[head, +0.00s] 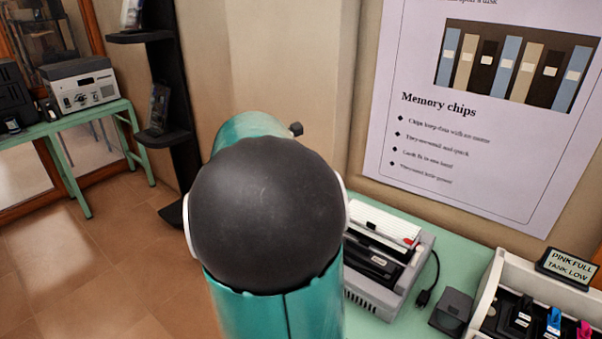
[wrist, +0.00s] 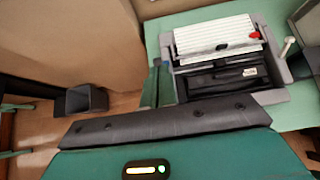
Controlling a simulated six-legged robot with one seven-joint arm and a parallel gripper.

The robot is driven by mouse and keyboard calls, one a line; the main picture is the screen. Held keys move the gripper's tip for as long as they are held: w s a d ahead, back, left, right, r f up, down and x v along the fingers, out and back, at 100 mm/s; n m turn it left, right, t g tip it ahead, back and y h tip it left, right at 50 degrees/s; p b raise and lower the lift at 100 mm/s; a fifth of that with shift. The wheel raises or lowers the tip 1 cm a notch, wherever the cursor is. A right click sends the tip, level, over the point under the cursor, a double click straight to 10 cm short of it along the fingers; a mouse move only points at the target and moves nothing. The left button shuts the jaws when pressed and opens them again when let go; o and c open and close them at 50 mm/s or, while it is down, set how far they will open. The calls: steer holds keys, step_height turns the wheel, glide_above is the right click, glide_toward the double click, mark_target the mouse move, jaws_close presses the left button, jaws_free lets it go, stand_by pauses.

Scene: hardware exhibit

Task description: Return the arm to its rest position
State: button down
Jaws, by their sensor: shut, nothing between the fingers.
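My teal arm with its large dark round joint cover (head: 267,215) fills the middle of the head view, and its far end is hidden there. In the wrist view, my gripper (wrist: 158,86) shows as narrow green and dark fingers beyond the teal wrist housing. The fingers are shut with nothing held. They appear just left of a grey machine with a white ribbed top (wrist: 218,38); whether they touch it cannot be told. The same machine sits on the green table right of my arm in the head view (head: 387,227).
The green table (head: 385,318) also holds a small dark box (head: 452,310) and a white tray of ink bottles (head: 490,287) with a sign (head: 568,268). A black shelf stand (head: 180,110) and another green table (head: 95,118) stand left. Tiled floor (head: 110,250) is open there.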

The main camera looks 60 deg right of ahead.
stand_by(0.3)
steer(key=w+a+m+t+y, duration=0.25)
steer(key=a+m, duration=0.35)
steer(key=a, duration=1.1)
steer(key=w+a+m+t+y, duration=0.1)
steer(key=a+m+t+y, duration=0.35)
steer(key=a, duration=1.25)
steer(key=s+a+m+y, duration=0.1)
steer(key=s+a+m, duration=0.1)
steer(key=a, duration=0.5)
steer(key=s+a+m+y, duration=0.2)
steer(key=s+a+m, duration=0.1)
steer(key=a, duration=0.4)
steer(key=shift+a+f+m, duration=0.15)
steer(key=shift+f+m, duration=0.2)
steer(key=shift+f, duration=0.05)
